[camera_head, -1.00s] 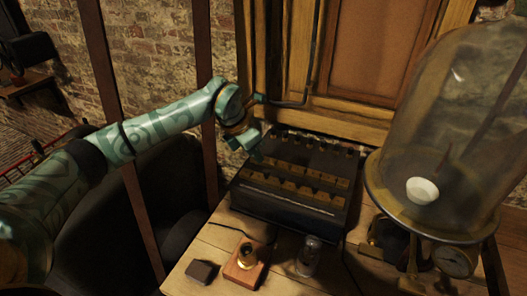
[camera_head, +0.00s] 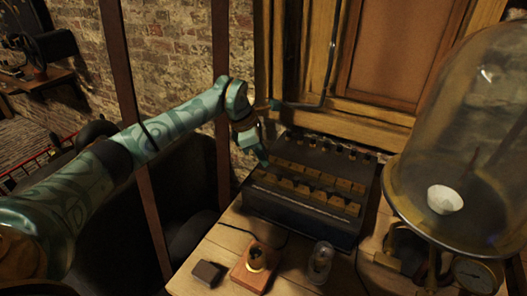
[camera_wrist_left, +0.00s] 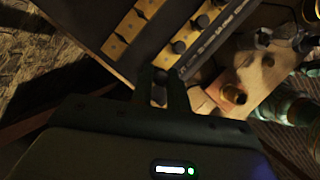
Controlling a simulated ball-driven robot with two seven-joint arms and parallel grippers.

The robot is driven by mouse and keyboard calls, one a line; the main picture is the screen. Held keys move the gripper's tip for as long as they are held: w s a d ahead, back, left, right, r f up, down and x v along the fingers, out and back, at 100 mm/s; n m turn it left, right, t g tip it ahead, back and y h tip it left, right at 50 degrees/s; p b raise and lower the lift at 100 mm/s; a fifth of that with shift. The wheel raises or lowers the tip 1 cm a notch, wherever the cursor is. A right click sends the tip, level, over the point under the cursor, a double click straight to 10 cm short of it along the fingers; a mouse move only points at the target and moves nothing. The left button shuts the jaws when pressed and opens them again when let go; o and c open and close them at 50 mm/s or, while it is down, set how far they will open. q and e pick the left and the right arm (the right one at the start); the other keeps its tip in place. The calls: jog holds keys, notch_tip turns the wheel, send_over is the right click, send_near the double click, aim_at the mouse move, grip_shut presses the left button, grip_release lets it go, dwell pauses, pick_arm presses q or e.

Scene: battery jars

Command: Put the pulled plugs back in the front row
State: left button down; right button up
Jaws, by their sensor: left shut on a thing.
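The plug box (camera_head: 300,222) is a dark case with two rows of brass blocks on top, standing on the wooden table. My left gripper (camera_head: 264,160) is at the box's left end, pointing down. In the left wrist view, my left gripper (camera_wrist_left: 162,92) is shut on a small dark plug (camera_wrist_left: 160,76), mostly hidden between the fingers. Its tip is close to the end of a brass row; I cannot tell whether it touches. My right gripper is not in view.
A small dark block (camera_head: 207,272), a wooden block with a brass fitting (camera_head: 249,278) and a small glass jar (camera_head: 321,262) stand in front of the box. A large glass bell jar (camera_head: 465,120) with a gauge (camera_head: 474,274) stands at the right. A wooden panel rises behind.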

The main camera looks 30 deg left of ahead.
aim_at(267, 175)
pick_arm(q)
notch_tip(267, 175, down, 2)
jog(key=shift+f+b, duration=0.1)
jog(key=shift+b, duration=0.4)
jog(key=shift+f, duration=1.2)
dwell(0.9)
jog(key=c, duration=1.3)
grip_release()
